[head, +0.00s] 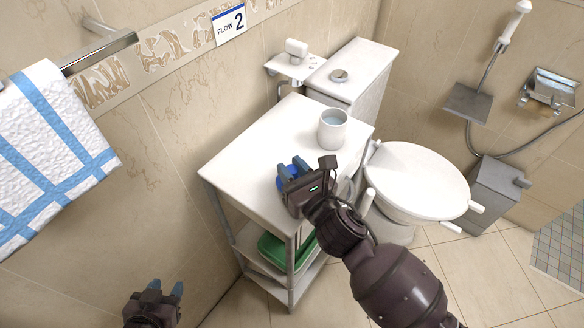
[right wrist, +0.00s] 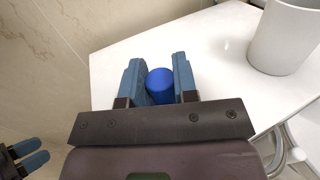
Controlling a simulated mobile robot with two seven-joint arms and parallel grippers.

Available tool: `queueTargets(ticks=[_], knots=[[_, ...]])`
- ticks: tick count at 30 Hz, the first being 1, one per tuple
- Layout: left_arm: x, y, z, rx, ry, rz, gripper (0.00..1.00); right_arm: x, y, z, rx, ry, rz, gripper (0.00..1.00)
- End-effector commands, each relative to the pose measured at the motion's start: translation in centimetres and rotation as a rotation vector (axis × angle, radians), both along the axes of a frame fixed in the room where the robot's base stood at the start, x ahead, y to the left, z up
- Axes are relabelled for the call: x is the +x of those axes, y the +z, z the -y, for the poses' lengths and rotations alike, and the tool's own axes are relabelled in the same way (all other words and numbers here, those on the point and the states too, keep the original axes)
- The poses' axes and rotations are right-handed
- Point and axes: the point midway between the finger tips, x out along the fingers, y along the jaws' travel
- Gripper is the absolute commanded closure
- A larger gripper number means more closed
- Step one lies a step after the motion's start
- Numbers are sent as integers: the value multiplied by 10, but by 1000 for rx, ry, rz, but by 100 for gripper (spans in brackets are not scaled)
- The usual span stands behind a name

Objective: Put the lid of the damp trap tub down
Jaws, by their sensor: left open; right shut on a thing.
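My right gripper (head: 293,168) is over the white top of the shelf unit (head: 240,165), near its front edge. It is shut on a blue round piece, seemingly the lid (head: 290,182). In the right wrist view the blue lid (right wrist: 160,86) sits between the two fingers. The gripper hides much of it, and I cannot tell whether it touches the top. A white open tub (head: 332,132) with pale blue inside stands upright behind and to the right of the gripper. It also shows in the right wrist view (right wrist: 284,38). My left gripper (head: 166,288) is open and empty, low at the left.
The shelf top is clear left of the gripper. A green container (head: 272,250) is on a lower shelf. A toilet with its lid closed (head: 415,180) stands to the right. A towel (head: 45,150) hangs at the left.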

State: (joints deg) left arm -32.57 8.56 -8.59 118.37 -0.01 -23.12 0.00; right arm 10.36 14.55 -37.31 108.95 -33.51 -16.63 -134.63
Motion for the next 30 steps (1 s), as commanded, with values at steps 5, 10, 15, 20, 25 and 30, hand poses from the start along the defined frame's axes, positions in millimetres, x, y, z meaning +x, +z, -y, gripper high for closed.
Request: queueTargets(ticks=[5, 10, 15, 20, 25, 30], knots=[[2, -1, 0, 0, -2, 3, 57, 0, -4, 0, -1, 0, 0, 67], [3, -2, 1, 0, -2, 2, 57, 0, -3, 0, -1, 0, 0, 47], [2, -4, 0, 0, -1, -2, 57, 0, -3, 0, -1, 0, -1, 47], [1, -3, 0, -1, 1, -3, 57, -1, 2, 1, 1, 0, -1, 47], [-2, -2, 0, -2, 4, -5, 57, -21, 0, 13, -2, -1, -1, 47], [-5, -1, -1, -2, 7, -8, 57, -49, 1, 31, -1, 0, 0, 47]])
